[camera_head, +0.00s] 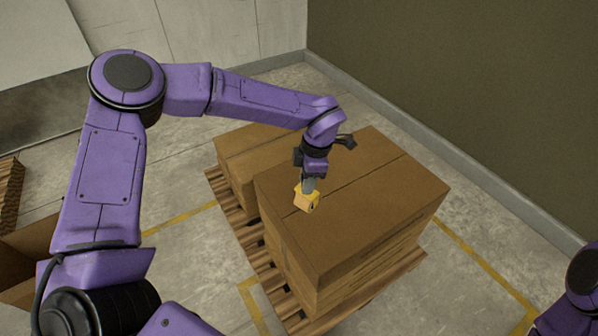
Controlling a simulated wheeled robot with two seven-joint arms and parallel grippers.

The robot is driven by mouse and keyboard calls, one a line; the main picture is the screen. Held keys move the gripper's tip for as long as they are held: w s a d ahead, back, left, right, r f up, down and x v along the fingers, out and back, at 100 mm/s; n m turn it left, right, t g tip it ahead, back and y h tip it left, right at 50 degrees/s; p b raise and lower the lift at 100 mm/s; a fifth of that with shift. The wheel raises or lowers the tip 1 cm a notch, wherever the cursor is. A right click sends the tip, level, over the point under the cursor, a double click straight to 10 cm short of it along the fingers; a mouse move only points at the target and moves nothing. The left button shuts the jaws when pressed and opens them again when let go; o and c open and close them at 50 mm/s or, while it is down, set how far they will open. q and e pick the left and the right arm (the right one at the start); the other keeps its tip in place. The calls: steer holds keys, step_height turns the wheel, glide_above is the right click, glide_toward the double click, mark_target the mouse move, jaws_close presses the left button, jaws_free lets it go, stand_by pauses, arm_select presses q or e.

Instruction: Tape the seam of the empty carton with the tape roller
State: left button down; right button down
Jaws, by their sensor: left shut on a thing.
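A large closed brown carton (375,220) sits on top of a stack on a wooden pallet. A dark seam line runs across its top face. My left gripper (308,187) points down over the left part of this top and is shut on a small yellow tape roller (306,201). The roller is at the seam's left end, on or just above the carton; I cannot tell if it touches. The gripper's fingers are partly hidden by the wrist. Part of my right arm shows at the lower right edge, but its gripper is out of view.
Another brown carton (245,150) stands behind on the pallet (262,262). An open brown box (18,265) is at the left edge. Yellow lines (480,260) mark the concrete floor. A green wall (480,90) rises at the right. The floor right of the pallet is clear.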

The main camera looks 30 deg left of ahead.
arm_select(q)
steer(key=n, duration=0.2)
steer(key=w+n, duration=0.1)
steer(key=shift+w+a+f+n+g, duration=0.1)
steer(key=shift+a+f+n+g, duration=0.2)
steer(key=shift+f+n, duration=0.1)
steer(key=n, duration=0.3)
steer(key=shift+w+a+f+h, duration=0.15)
steer(key=shift+a+h, duration=0.1)
steer(key=shift+h, duration=0.15)
steer(key=n, duration=0.4)
steer(key=n+h, duration=0.1)
steer(key=n, duration=0.1)
steer(key=shift+a+n, duration=0.3)
steer(key=shift+a, duration=0.1)
steer(key=n, duration=0.3)
steer(key=shift+a+f, duration=0.15)
step_height(320, 180, down, 8)
steer(key=w+a+n+t+h+b, duration=0.1)
steer(key=w+a+n+t+b, duration=0.1)
steer(key=n, duration=1.3)
steer(key=shift+n+b, duration=0.3)
steer(key=shift+b, duration=0.25)
steer(key=shift+w, duration=0.1)
steer(key=shift+f+b, duration=0.35)
